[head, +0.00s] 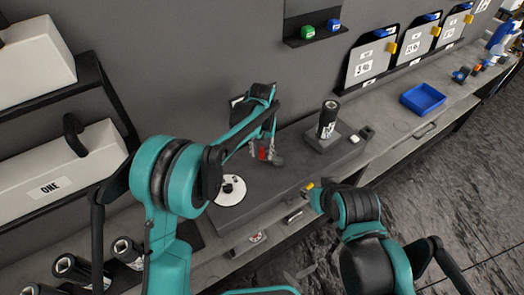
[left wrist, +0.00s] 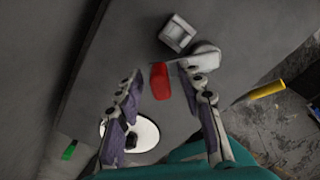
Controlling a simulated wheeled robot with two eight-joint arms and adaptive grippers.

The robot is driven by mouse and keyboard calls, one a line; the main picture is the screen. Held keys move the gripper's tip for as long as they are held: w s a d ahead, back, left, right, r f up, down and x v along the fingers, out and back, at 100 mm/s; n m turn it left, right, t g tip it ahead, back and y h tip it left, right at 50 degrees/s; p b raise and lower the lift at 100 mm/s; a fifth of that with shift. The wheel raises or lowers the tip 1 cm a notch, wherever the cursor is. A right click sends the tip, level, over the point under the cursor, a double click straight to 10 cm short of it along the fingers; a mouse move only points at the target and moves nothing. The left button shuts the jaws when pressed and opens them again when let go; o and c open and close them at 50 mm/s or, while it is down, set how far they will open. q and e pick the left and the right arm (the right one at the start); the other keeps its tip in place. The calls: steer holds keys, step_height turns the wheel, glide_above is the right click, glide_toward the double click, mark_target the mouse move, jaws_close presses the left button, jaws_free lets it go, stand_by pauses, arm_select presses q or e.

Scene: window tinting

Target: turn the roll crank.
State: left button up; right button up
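The crank's red handle (left wrist: 160,82) shows in the left wrist view, in the gap between my left gripper's fingertips, with space on both sides. It joins a grey metal crank arm (left wrist: 200,60) beside a square metal block (left wrist: 177,34). In the head view my left gripper (head: 266,155) is above the bench, pointing down, with the red handle (head: 262,154) partly hidden by its fingers. My left gripper (left wrist: 168,95) is open. I cannot tell whether a finger touches the handle. My right arm is at lower right in the head view; its fingers do not show.
A white disc (head: 230,190) with a black knob lies left of the crank. A black roll (head: 327,120) stands on a grey block (head: 318,143) to the right. A blue tray (head: 423,98) sits farther along the bench. A box labelled ONE (head: 55,175) sits on a left rack.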

arm_select(q)
steer(key=shift+r, duration=0.1)
step_height(320, 180, up, 12)
stand_by(0.5)
